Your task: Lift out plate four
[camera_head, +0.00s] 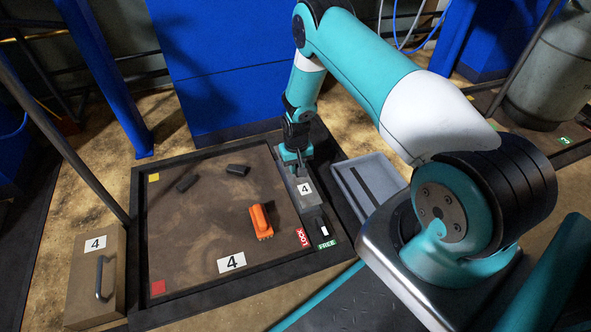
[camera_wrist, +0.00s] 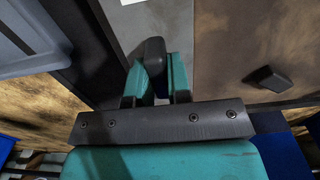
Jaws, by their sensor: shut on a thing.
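A narrow grey plate (camera_head: 306,201) with a white "4" label lies along the right side of a large brown deck (camera_head: 200,225), which also bears a "4" label. My gripper (camera_head: 299,162) is over the far end of the grey plate. In the wrist view my gripper (camera_wrist: 155,75) has its teal fingers closed on a dark upright grip (camera_wrist: 154,52) on the plate. The plate looks flat and level with the deck. I cannot tell whether there is a gap under it. The gripper hides the plate's far end.
An orange brush (camera_head: 260,222) and two dark handles (camera_head: 187,183) (camera_head: 237,170) are on the deck. A black-and-white latch (camera_head: 323,229) is near red and green labels. A grey tray (camera_head: 347,184) lies right; a tan case (camera_head: 96,272) stands left.

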